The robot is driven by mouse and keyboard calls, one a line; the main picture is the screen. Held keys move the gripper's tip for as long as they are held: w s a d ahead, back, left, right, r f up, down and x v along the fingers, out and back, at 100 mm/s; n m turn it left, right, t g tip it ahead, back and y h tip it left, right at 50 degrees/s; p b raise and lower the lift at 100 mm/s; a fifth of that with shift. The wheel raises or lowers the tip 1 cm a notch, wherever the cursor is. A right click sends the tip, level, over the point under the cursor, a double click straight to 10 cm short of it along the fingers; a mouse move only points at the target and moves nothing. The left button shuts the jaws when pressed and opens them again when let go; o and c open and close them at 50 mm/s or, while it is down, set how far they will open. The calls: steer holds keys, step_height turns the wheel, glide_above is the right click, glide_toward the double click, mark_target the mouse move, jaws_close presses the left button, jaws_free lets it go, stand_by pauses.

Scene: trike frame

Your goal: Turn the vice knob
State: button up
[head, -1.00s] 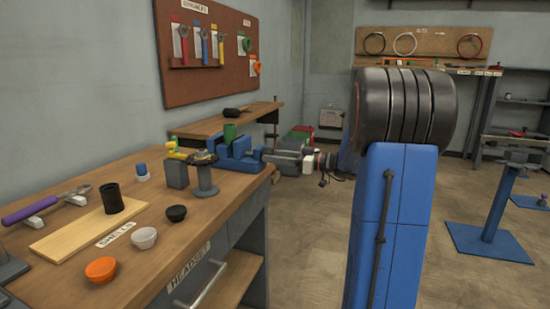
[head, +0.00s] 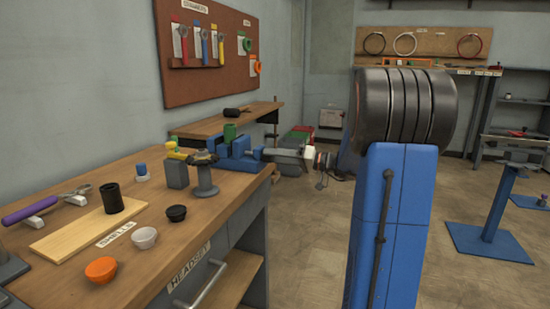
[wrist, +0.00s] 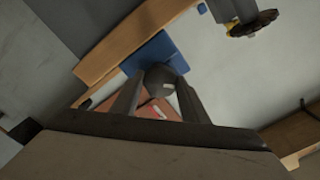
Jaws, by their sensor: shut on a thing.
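The blue vice (head: 237,155) sits at the far right end of the workbench. Its knob (wrist: 160,80) is dark grey and rounded in the wrist view, in front of the blue vice body (wrist: 158,52). My gripper (head: 268,155) reaches in from the right at the bench edge. In the wrist view my gripper (wrist: 158,97) is shut on the knob, with one finger on either side. The knob is small and mostly hidden by my gripper in the head view.
A grey block (head: 177,173) and a round-topped stand (head: 204,176) are just left of the vice. Open floor (head: 300,250) lies right of the bench.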

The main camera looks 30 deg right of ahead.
steer(key=m, duration=0.8)
steer(key=shift+m, duration=0.3)
stand_by(0.3)
steer(key=o, duration=1.1)
steer(key=shift+c, duration=0.2)
steer(key=v, duration=1.7)
steer(key=shift+d, duration=0.2)
steer(key=shift+s+f, duration=0.1)
steer(key=shift+s, duration=0.05)
